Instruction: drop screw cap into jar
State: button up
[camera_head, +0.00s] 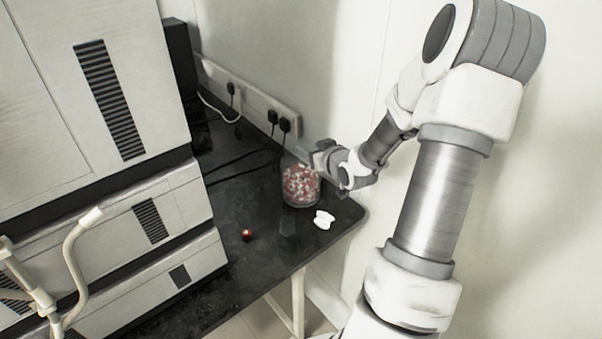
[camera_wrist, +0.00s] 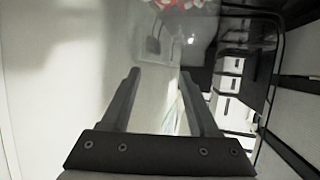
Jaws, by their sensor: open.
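A clear jar (camera_head: 300,187) full of red and white pieces stands on the dark bench top near its back edge. My gripper (camera_head: 318,157) is just above and to the right of the jar's mouth. In the wrist view my gripper (camera_wrist: 160,76) has its two fingers apart, with nothing seen between them. Red and white pieces of the jar (camera_wrist: 180,4) show at the top edge of that view. A small red cap-like item (camera_head: 247,235) lies on the bench, left of and nearer than the jar; I cannot tell for sure that it is a screw cap.
A white flat item (camera_head: 323,219) lies near the bench's right corner. The dark bench (camera_head: 270,262) is mostly bare in front. Stacked white instrument units (camera_head: 110,150) rise at left. Wall sockets with plugs (camera_head: 262,112) and cables are behind the jar.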

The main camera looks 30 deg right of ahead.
jog(key=b+v, duration=0.7)
jog(key=v, duration=1)
jog(key=shift+s, duration=0.1)
